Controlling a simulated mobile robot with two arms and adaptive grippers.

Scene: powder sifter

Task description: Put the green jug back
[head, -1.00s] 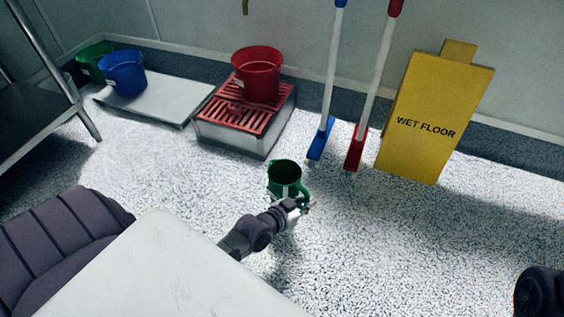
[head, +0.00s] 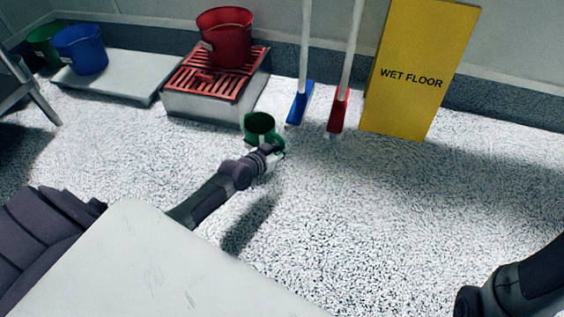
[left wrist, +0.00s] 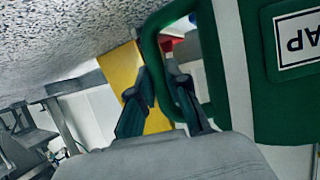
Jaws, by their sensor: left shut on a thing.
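The green jug (head: 258,124) is held off the end of my left arm, near the right edge of the red-grated stand in the head view. My left gripper (head: 272,152) is shut on the jug's handle. In the left wrist view the jug (left wrist: 285,105) fills the right side, with a white label on its wall. Its green handle loop runs between my left gripper's fingers (left wrist: 165,105). I cannot tell the jug's exact height above the floor. Part of my right arm shows at the lower right of the head view; its gripper is not visible.
The grated stand (head: 212,102) carries a red bucket (head: 226,38). A white slab (head: 125,78) lies left of it with a blue bucket (head: 80,50) and a green bucket (head: 44,44). A blue brush (head: 300,103), red brush (head: 338,112) and yellow sign (head: 412,75) stand right. Open floor lies in front.

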